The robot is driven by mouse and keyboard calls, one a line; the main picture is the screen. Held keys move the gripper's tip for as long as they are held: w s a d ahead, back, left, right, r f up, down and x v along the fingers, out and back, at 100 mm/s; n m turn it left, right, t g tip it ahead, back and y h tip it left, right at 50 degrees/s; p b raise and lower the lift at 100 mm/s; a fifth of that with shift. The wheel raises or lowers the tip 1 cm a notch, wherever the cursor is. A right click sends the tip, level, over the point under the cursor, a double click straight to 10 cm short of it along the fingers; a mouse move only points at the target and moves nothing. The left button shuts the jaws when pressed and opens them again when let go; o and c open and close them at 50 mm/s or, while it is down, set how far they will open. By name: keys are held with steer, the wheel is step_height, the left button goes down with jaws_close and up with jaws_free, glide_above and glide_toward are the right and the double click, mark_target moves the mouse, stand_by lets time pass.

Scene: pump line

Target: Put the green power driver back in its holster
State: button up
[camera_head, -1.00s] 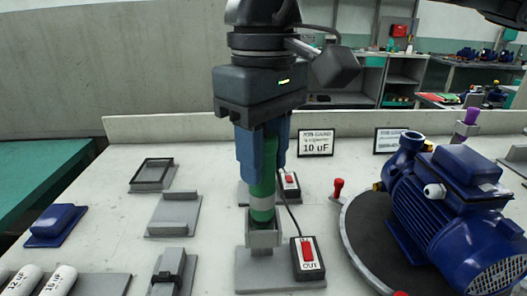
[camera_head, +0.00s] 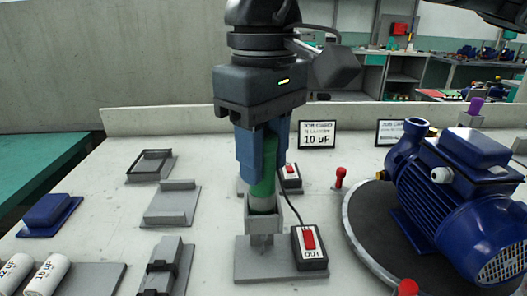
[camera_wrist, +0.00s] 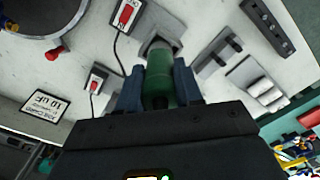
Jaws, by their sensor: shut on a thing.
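The green power driver (camera_head: 264,178) is upright between the blue fingers of my gripper (camera_head: 263,165), which is shut on it. The driver also shows in the wrist view (camera_wrist: 160,88), between my gripper's fingers (camera_wrist: 158,88). Its lower end is inside or just at the mouth of the grey holster (camera_head: 264,226), which stands on a grey base plate; the holster walls hide the tip, so I cannot tell how deep it sits. The holster also shows in the wrist view (camera_wrist: 155,45) beyond the driver.
A switch box marked OUT (camera_head: 309,246) with a red rocker and a cable stands right of the holster. A second switch box (camera_head: 290,178) is behind. A blue pump (camera_head: 455,200) sits on a round turntable (camera_head: 358,235) at the right. Grey fixtures (camera_head: 172,204) stand left.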

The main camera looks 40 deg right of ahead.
steer(key=o, duration=1.2)
steer(key=shift+r, duration=0.1)
steer(key=shift+r+p, duration=1.65)
steer(key=shift+r, duration=1.3)
step_height(320, 180, up, 8)
steer(key=shift+p, duration=0.4)
steer(key=shift+f, duration=0.1)
